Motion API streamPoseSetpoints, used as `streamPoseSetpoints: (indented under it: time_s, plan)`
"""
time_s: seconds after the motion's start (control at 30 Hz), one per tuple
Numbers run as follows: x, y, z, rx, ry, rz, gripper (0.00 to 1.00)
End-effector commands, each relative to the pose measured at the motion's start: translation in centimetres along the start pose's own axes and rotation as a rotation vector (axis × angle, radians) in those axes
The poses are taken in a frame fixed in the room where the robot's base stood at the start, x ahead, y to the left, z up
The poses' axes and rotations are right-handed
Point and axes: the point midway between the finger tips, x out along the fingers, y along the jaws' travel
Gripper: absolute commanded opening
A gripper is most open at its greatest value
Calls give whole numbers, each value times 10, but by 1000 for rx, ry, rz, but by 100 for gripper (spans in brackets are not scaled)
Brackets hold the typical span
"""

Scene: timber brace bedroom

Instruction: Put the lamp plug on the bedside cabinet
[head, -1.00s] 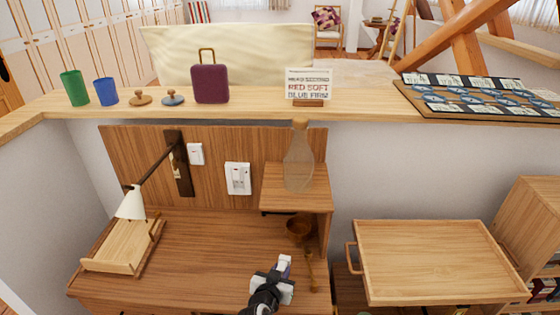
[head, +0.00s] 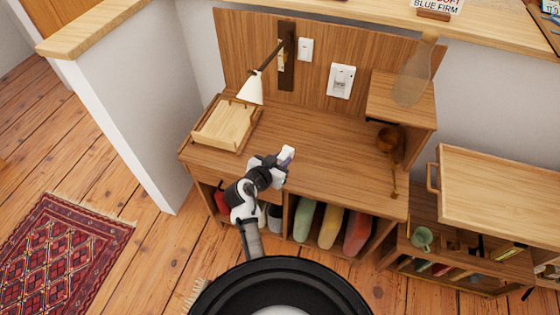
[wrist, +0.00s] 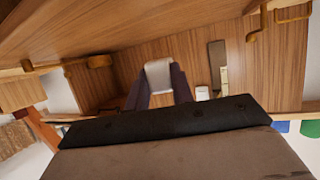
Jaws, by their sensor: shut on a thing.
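My gripper (head: 287,156) is above the front part of the brown wooden cabinet top (head: 325,150). In the wrist view its dark fingers are shut on a pale block, which looks like the lamp plug (wrist: 158,75). In the head view the plug is hard to tell from the fingertips, and no cord shows. The wall lamp (head: 251,88) has a white shade on a dark arm and hangs over the left of the top. I cannot tell whether this cabinet is the bedside cabinet.
A wooden tray (head: 224,123) is at the back left of the top. A small raised shelf (head: 398,104) holds a glass vase (head: 412,75). A white socket plate (head: 341,80) is on the back panel.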

Motion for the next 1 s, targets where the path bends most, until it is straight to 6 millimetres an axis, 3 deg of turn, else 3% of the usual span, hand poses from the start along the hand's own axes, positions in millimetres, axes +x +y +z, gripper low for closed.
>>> streamPoseSetpoints:
  time_s: [0.33, 1.0]
  plan:
    - [2, 0, 3, 5, 3, 14, 0]
    - [20, 0, 48, 6, 3, 13, 0]
